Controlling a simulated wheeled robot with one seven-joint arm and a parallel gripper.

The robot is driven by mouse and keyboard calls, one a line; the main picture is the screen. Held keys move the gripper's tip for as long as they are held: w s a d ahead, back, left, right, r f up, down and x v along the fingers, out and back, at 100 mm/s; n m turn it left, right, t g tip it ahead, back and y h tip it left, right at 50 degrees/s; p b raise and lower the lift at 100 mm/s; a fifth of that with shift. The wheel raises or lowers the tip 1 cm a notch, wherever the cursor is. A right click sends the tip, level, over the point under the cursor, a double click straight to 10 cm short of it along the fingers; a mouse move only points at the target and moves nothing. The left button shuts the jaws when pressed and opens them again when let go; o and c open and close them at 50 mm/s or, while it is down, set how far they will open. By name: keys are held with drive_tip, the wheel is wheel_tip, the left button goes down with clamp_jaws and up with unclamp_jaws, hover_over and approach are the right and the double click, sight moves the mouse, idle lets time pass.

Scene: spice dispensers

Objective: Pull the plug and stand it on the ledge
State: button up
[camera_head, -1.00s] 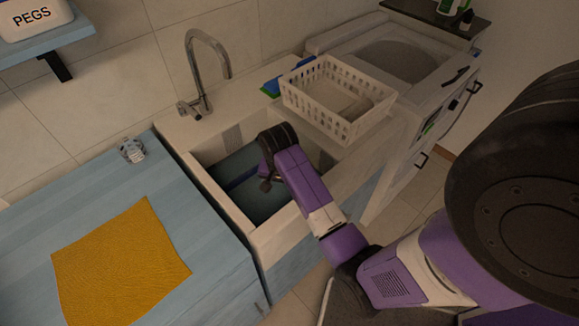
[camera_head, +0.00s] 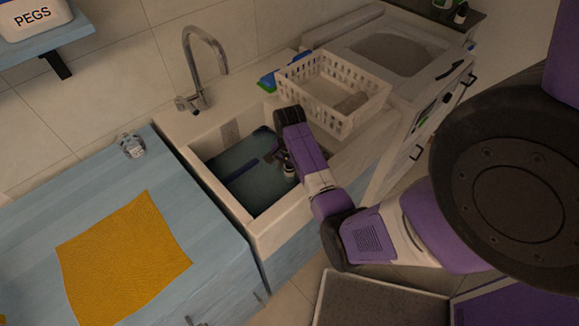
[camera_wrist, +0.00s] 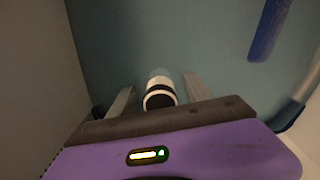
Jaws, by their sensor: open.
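The sink basin (camera_head: 210,143) holds dark bluish water. A short upright white cylinder with dark bands, which looks like the plug (camera_wrist: 160,91), stands in it. In the head view the plug (camera_head: 290,171) shows partly beside my gripper. My gripper (camera_head: 279,157) is down inside the basin, near the right wall. In the wrist view my gripper (camera_wrist: 158,97) is open, with one finger on each side of the plug. I cannot tell whether they touch it. The pale sink ledge (camera_head: 178,124) runs around the tap at the back.
A dark blue bar (camera_wrist: 269,30) lies in the basin, left of my gripper in the head view. A chrome tap (camera_head: 197,70) stands behind. A white basket (camera_head: 335,119) sits right of the basin. A glass jar (camera_head: 131,146) and a yellow cloth (camera_head: 124,258) are on the blue counter.

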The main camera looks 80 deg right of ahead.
drive_tip(key=shift+f, duration=0.7)
drive_tip(key=shift+r, duration=0.1)
clamp_jaws()
